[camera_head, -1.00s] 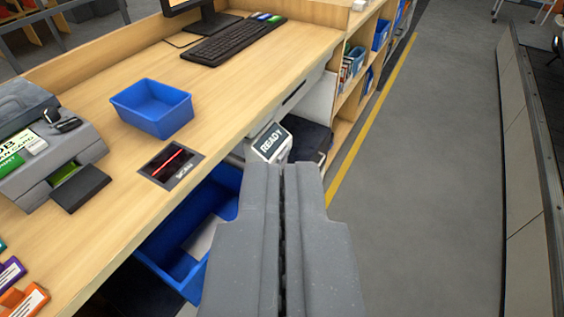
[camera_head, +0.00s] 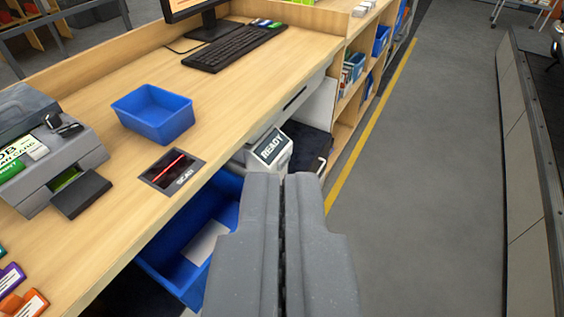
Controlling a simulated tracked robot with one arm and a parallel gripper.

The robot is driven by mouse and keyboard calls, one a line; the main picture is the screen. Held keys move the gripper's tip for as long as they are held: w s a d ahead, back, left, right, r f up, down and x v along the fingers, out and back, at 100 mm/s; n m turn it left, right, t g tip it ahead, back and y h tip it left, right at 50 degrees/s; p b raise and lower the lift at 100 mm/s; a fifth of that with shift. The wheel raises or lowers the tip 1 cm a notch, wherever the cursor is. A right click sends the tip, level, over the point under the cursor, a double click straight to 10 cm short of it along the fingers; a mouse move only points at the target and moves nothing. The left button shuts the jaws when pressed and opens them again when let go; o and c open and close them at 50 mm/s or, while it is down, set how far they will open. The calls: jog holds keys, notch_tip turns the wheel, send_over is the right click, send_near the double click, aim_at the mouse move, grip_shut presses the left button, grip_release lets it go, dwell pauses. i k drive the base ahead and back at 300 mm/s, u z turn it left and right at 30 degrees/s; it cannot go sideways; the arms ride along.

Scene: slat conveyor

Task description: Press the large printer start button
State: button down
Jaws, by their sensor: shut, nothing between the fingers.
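A grey printer (camera_head: 48,150) stands on the wooden desk at the left edge of the view, with a green and white label on top and a dark tray at its front. A small black item sits on its top. I cannot make out a start button on it. A second device, white with a READY display (camera_head: 270,147), sits below the desk edge, just beyond my fingertips. My gripper (camera_head: 283,180) is shut and empty, pointing forward beside the desk's edge. It appears apart from both devices, and its fingers hide part of the READY device's surroundings.
On the desk are a blue tray (camera_head: 153,113), a scan pad with a red line (camera_head: 172,169) and a keyboard (camera_head: 233,47). A large blue bin (camera_head: 172,254) is under the desk. Shelves (camera_head: 352,98) stand beyond. The grey floor (camera_head: 430,190) to the right is clear.

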aim_at(287, 157)
jog(key=u, duration=0.05)
jog(key=k, duration=0.65)
jog(key=u, duration=0.35)
jog(key=i, duration=1.5)
jog(key=z, duration=0.3)
